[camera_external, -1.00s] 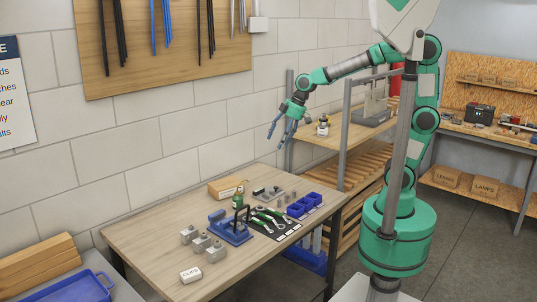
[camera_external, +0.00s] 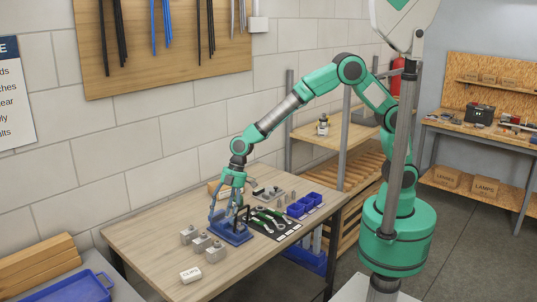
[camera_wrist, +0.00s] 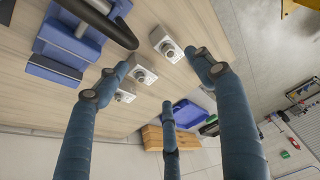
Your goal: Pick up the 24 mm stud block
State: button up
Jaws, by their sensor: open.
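Three grey stud blocks stand in a row on the wooden table, left of the blue fixture: a back one (camera_external: 189,234), a middle one (camera_external: 201,243) and a front one (camera_external: 215,252). Three blocks also show in the wrist view, a nearest one (camera_wrist: 168,45), a middle one (camera_wrist: 142,74) and a farthest one (camera_wrist: 124,95). I cannot read which is the 24 mm one. My gripper (camera_external: 226,208) is open and empty, pointing down above the blue fixture, right of the blocks. Its three spread fingers (camera_wrist: 160,78) also show in the wrist view.
The blue fixture (camera_external: 238,237) with a black handle stands close by my fingers. A white clips box (camera_external: 191,275) lies at the table's front. A tool mat (camera_external: 284,231) and blue bins (camera_external: 305,206) are to the right. Bare tabletop lies left of the blocks.

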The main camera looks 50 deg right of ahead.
aim_at(214, 247)
jog(key=shift+s+a+f, duration=0.4)
jog(key=shift+a+f, duration=0.25)
jog(key=shift+a, duration=0.1)
jog(key=shift+f, duration=0.15)
jog(key=b+x, duration=0.1)
jog(key=x, duration=0.7)
jog(key=shift+a+f, duration=0.1)
jog(key=shift+f, duration=0.1)
jog(key=shift+x, duration=2.55)
jog(key=shift+a, duration=0.2)
jog(key=c, duration=1.7)
